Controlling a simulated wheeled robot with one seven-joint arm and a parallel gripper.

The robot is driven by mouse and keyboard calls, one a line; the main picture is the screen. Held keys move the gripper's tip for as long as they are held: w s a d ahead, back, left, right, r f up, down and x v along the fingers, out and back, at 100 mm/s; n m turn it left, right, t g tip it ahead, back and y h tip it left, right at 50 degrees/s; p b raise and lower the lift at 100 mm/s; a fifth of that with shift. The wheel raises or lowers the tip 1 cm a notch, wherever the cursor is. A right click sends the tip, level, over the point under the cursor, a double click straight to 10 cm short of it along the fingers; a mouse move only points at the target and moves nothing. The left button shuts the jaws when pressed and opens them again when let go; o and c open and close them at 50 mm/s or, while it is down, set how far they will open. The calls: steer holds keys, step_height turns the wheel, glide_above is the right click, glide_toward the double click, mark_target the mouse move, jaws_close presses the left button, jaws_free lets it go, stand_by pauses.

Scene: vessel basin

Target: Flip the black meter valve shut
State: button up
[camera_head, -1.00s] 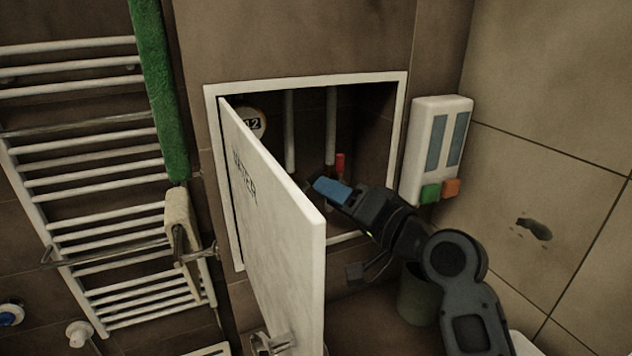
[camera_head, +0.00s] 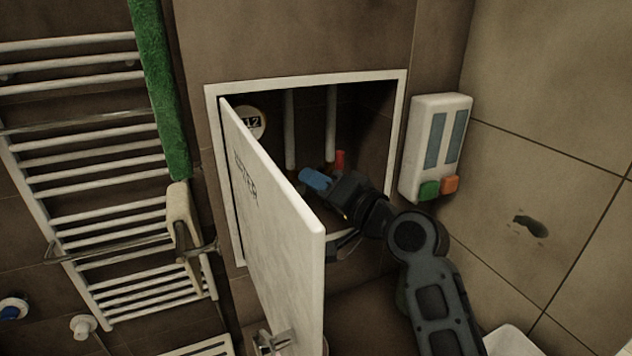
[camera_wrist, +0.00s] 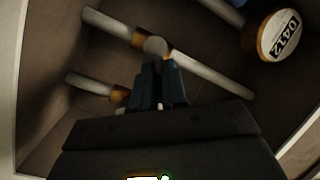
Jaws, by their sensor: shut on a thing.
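My gripper (camera_head: 312,181) reaches into the open wall cabinet, its blue fingertips in front of the lower end of the left pipe. In the wrist view the fingers (camera_wrist: 158,72) are closed together at a dark grey, round-ended valve handle (camera_wrist: 154,46), which I take to be the black meter valve. It sits at a brass fitting on the upper pipe. The fingers hide the rest of the handle. The head view does not show it clearly. The round white meter (camera_head: 250,123) hangs at the upper left of the cabinet; it also shows in the wrist view (camera_wrist: 281,36).
The cabinet door (camera_head: 280,230) stands open at the left of my arm. A red handle (camera_head: 340,160) sits by the right pipe (camera_head: 331,125). A white dispenser (camera_head: 435,150) is on the right wall. A towel rack (camera_head: 90,170) is at far left.

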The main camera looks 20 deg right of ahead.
jaws_close()
steer(key=shift+d+f, duration=0.1)
steer(key=shift+f, duration=0.1)
steer(key=shift+d+f+m+t+b, duration=0.1)
steer(key=shift+f+m+t+b, duration=0.1)
steer(key=shift+m+b, duration=0.3)
steer(key=shift+f+m+t+b, duration=0.2)
steer(key=shift+m+b, duration=0.15)
steer(key=shift+m, duration=0.25)
steer(key=shift+f+m+t+h+b, duration=0.2)
steer(key=shift+m+t+b, duration=0.25)
steer(key=shift+m, duration=0.9)
steer(key=shift+f+m+t+h+b, duration=0.1)
steer(key=shift+f+m+t+b, duration=0.3)
steer(key=shift+m, duration=0.95)
steer(key=shift+d, duration=0.1)
steer(key=o, duration=0.6)
jaws_free()
steer(key=shift+r, duration=0.15)
steer(key=shift+c, duration=0.2)
